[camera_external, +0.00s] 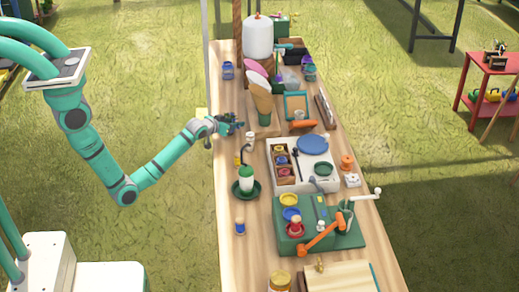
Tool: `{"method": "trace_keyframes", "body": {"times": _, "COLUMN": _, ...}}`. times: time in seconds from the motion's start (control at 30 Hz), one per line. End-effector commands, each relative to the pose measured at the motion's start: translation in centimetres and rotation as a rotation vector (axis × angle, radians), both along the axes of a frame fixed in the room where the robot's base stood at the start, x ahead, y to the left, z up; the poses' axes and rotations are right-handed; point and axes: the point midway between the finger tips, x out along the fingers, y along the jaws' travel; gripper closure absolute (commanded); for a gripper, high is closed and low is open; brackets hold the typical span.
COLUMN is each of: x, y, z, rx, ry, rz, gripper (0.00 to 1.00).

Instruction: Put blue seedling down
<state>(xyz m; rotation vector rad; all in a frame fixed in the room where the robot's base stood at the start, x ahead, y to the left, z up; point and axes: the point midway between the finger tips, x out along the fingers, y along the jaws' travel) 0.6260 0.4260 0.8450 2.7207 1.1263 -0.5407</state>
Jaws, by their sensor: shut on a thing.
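My gripper (234,122) is at the end of my teal arm, over the left edge of the long wooden table (225,190). It is shut on the blue seedling, which is too small and dark here to tell apart clearly from the fingers. A small white cup-like thing (250,137) stands just below and right of the gripper. I cannot tell the gap between the held thing and the tabletop.
A green dish with a white-and-green bottle (246,178) stands nearer the camera. A white tray (315,152) and a green box with an orange handle (317,228) fill the right side. The near-left tabletop is mostly clear.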

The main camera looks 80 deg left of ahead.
Motion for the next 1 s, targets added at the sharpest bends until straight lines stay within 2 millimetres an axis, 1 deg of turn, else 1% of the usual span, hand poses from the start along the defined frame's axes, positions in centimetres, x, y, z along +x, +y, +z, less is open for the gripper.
{"method": "trace_keyframes", "body": {"times": 0.13, "x": 0.0, "y": 0.0, "z": -0.3, "rx": -0.001, "ry": 0.001, "rz": 0.0, "gripper": 0.9}}
{"method": "trace_keyframes", "body": {"times": 0.17, "x": 0.0, "y": 0.0, "z": -0.3, "rx": 0.0, "ry": 0.0, "rz": 0.0, "gripper": 0.64}}
{"method": "trace_keyframes", "body": {"times": 0.2, "x": 0.0, "y": 0.0, "z": -0.3, "rx": 0.0, "ry": 0.0, "rz": 0.0, "gripper": 0.54}}
{"method": "trace_keyframes", "body": {"times": 0.23, "x": 0.0, "y": 0.0, "z": -0.3, "rx": 0.0, "ry": 0.0, "rz": 0.0, "gripper": 0.5}}
{"method": "trace_keyframes", "body": {"times": 0.47, "x": 0.0, "y": 0.0, "z": -0.2, "rx": 0.0, "ry": 0.0, "rz": 0.0, "gripper": 0.5}}
{"method": "trace_keyframes", "body": {"times": 0.63, "x": -0.2, "y": -0.3, "z": 0.2, "rx": 0.0, "ry": 0.0, "rz": 0.0, "gripper": 0.5}}
{"method": "trace_keyframes", "body": {"times": 0.77, "x": -1.3, "y": -1.4, "z": 0.8, "rx": 0.0, "ry": 0.0, "rz": -0.001, "gripper": 0.5}}
{"method": "trace_keyframes", "body": {"times": 1.0, "x": -4.5, "y": -4.6, "z": 2.7, "rx": 0.002, "ry": 0.0, "rz": -0.002, "gripper": 0.5}}
